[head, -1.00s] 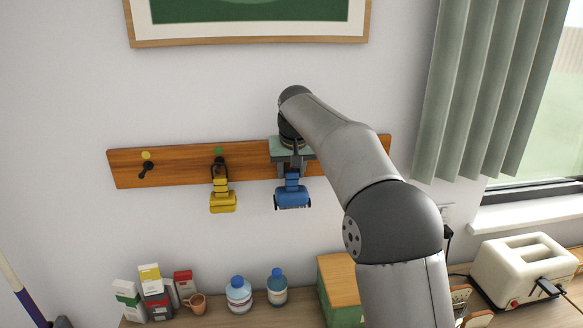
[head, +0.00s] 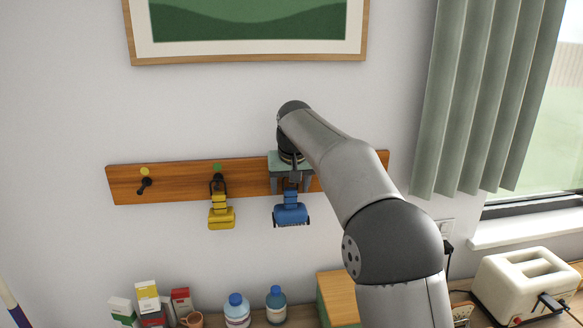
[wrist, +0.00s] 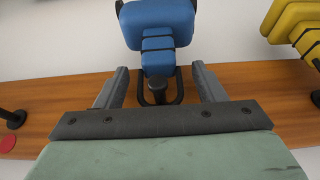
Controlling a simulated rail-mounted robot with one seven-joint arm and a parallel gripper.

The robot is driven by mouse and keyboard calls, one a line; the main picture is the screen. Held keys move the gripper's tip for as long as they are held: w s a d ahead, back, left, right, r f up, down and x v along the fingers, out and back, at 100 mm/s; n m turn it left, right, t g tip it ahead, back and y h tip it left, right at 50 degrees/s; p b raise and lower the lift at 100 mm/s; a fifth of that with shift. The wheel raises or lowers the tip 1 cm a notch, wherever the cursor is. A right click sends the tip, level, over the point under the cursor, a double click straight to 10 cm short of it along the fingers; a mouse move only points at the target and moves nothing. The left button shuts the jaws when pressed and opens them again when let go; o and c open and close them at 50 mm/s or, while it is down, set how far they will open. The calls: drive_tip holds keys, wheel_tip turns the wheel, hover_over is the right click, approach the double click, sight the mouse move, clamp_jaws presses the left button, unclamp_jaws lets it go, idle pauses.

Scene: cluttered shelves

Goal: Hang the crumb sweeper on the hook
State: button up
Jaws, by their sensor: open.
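The blue sweeper-like tool (head: 291,214), probably the crumb sweeper, hangs below the wooden hook board (head: 245,172). The wrist view shows its blue body (wrist: 160,55) and a black loop (wrist: 178,92) around a dark hook (wrist: 158,88). My gripper (head: 290,184) is at the board above the blue body. In the wrist view its two fingers (wrist: 160,70) stand apart, one on each side of the loop, with visible gaps. A yellow tool (head: 221,216) hangs by a black loop on the green-dotted hook (head: 217,182). The yellow-dotted hook (head: 146,184) is empty.
The wrist view shows a bare hook (wrist: 13,118) beside a red dot; my arm hides it in the head view. Below are cartons (head: 148,298), bottles (head: 236,310), a green box with a wooden top (head: 338,290) and a toaster (head: 525,285). A framed picture (head: 250,58) hangs above.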

drive_tip(key=v, duration=1.6)
drive_tip(key=s+d+f+m+g, duration=0.1)
drive_tip(key=s+d+f, duration=0.5)
drive_tip(key=s+f, duration=0.4)
drive_tip(key=s+d+f+g+b, duration=0.1)
drive_tip(key=s+d+f, duration=0.5)
drive_tip(key=s+f, duration=0.5)
drive_tip(key=s+d+f+m+g, duration=0.1)
drive_tip(key=s+d+f, duration=0.5)
drive_tip(key=s+f, duration=0.5)
drive_tip(key=s, duration=0.3)
drive_tip(key=shift+s+d+m+g+h, duration=0.15)
drive_tip(key=shift+s+m+g+h, duration=0.15)
drive_tip(key=shift+s+h, duration=0.1)
drive_tip(key=shift+f, duration=0.1)
